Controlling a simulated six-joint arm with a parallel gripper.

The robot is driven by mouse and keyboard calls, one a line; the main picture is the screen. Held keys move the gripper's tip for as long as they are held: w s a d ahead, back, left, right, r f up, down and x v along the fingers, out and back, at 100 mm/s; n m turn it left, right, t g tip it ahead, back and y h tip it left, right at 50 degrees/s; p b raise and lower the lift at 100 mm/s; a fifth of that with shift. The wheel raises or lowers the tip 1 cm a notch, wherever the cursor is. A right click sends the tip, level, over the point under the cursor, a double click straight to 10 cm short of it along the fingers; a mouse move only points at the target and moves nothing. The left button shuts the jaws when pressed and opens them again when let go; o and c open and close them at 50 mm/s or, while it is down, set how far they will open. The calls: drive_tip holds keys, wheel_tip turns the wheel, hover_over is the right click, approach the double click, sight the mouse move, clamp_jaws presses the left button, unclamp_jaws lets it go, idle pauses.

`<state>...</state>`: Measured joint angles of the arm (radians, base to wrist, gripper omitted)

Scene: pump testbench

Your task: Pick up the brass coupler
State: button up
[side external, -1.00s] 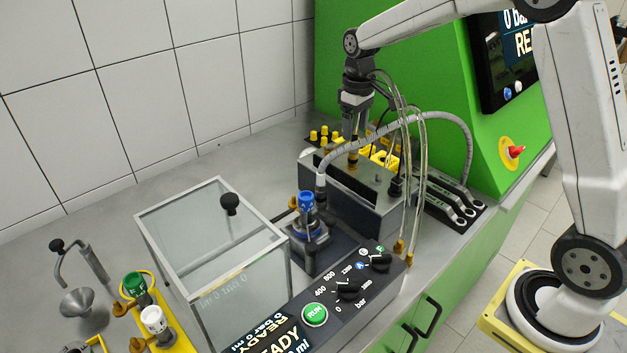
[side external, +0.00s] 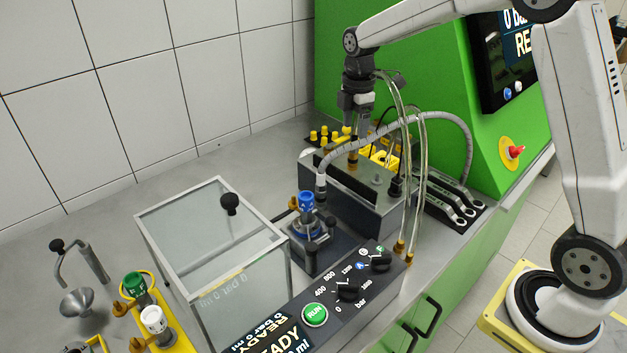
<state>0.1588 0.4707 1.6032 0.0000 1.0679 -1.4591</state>
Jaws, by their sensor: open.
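A small brass-coloured fitting (side external: 352,158), which looks like the brass coupler, stands upright on top of the grey metal block (side external: 345,198) near the middle. My gripper (side external: 357,132) points down from my wrist just above it. The fingers are open, with their tips close over the fitting's top. I cannot tell from this angle whether they touch it or stand around it. The fingers and the grey hose partly hide the area. Brass hose ends (side external: 400,247) also show at the lower end of the clear hoses.
A ribbed grey hose (side external: 440,117) arches over the block beside my gripper, and clear hoses (side external: 424,180) hang near my wrist. Yellow parts (side external: 384,160) stand behind. A glass-lidded box (side external: 208,235) and control panel (side external: 345,290) lie in front.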

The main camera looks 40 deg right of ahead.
sight(354, 146)
drive_tip(key=shift+s+f, duration=0.15)
drive_tip(key=shift+f, duration=3.75)
clamp_jaws()
